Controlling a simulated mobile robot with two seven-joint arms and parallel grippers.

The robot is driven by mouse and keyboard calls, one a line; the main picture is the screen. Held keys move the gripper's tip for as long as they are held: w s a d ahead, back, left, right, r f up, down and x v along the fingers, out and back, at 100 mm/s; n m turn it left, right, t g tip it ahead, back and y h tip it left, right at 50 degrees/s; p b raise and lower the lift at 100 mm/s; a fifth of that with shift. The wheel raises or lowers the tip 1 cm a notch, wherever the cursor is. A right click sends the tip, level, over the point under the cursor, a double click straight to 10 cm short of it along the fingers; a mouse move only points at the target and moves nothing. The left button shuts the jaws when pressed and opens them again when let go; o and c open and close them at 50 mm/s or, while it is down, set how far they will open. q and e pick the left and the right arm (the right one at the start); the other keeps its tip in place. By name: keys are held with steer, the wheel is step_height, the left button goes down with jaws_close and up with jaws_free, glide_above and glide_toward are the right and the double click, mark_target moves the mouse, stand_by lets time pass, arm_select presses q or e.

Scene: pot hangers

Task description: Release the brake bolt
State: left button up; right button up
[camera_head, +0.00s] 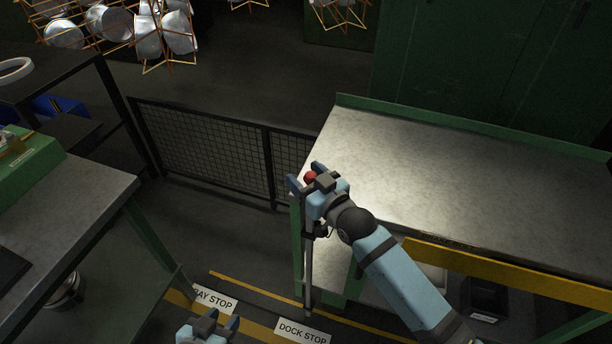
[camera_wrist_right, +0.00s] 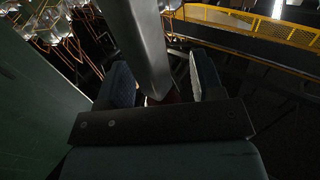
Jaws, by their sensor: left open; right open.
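A red ball knob (camera_head: 311,175) shows at the top of a grey upright bar (camera_head: 309,262) by the left end of the right-hand bench; it may be the brake bolt's handle. My right gripper (camera_head: 306,177) is at the knob, its fingers open on either side. In the right wrist view, the open fingers (camera_wrist_right: 162,82) stand either side of a grey bar (camera_wrist_right: 143,40), with a dark red patch low between them. Contact cannot be told. My left gripper (camera_head: 222,318) is open and empty at the bottom edge, above the floor near the signs.
A grey-topped bench (camera_head: 440,180) with a green frame stands at right. Another bench (camera_head: 85,200) with a green box is at left. A black mesh fence (camera_head: 215,148) runs between. Floor signs read "BAY STOP" (camera_head: 214,299) and "DOCK STOP" (camera_head: 303,333). Pots (camera_head: 110,24) hang on wire frames behind.

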steer(key=v, duration=1.3)
steer(key=shift+s+d+p, duration=0.25)
steer(key=shift+s+p, duration=0.05)
steer(key=shift+p, duration=0.05)
